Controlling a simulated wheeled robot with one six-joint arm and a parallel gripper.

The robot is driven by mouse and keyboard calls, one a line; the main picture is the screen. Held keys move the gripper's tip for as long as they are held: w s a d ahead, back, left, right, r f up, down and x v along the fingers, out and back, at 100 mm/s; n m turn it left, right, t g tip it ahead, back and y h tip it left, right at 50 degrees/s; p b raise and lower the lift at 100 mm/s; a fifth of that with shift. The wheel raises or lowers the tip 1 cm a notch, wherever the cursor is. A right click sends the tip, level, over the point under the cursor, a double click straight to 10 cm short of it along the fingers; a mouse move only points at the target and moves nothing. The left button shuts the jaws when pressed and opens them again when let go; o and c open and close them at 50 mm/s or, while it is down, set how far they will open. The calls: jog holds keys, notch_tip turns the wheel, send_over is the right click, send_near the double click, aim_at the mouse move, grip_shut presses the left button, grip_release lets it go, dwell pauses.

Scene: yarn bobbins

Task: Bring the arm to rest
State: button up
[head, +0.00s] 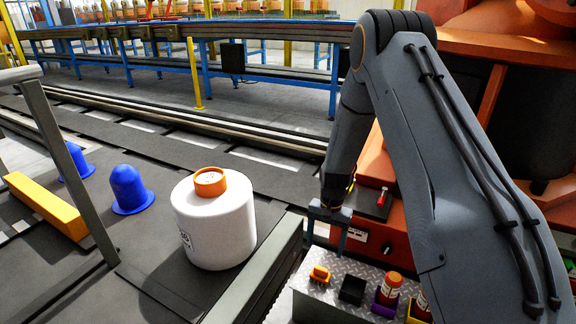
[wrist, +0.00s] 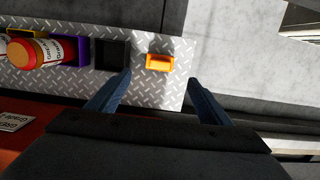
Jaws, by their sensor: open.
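My gripper (wrist: 160,88) is open and empty in the wrist view, its two blue-grey fingers spread apart. It points down over a diamond-plate tray. In the head view my gripper (head: 328,221) hangs at the end of my bent grey arm, above the back left part of the tray. A small orange block (wrist: 159,62) lies on the tray beyond the fingertips, apart from them; it also shows in the head view (head: 320,274).
The metal tray (head: 331,262) holds a black square holder (head: 352,289) and red-capped bottles (head: 390,287) in coloured holders. A white bobbin (head: 214,225) with an orange core stands on the dark platform to the left. Blue cones (head: 129,190) and a yellow bar (head: 45,205) are farther left.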

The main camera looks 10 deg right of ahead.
jog(key=s+r+n+t, duration=0.15)
jog(key=s+r, duration=0.25)
jog(key=r, duration=0.4)
jog(key=s+r+n+t, duration=0.1)
jog(key=s+r+n, duration=0.15)
jog(key=r, duration=0.55)
jog(key=s+r+n+t, duration=0.1)
jog(key=s+r+n, duration=0.2)
jog(key=s+r, duration=0.8)
jog(key=s+a+r+n+g+p, duration=0.1)
jog(key=s+a+r+n, duration=0.15)
jog(key=s+a, duration=0.4)
jog(key=s+a+r+n+g, duration=0.1)
jog(key=s+a+r, duration=0.35)
jog(key=s, duration=0.25)
jog(key=d+r+m+p, duration=0.3)
jog(key=d+r+p, duration=0.7)
jog(key=p, duration=1)
jog(key=shift+r+m+h+p, duration=0.35)
jog(key=shift+r+h, duration=0.05)
jog(key=shift+r, duration=0.55)
jog(key=shift+s, duration=0.1)
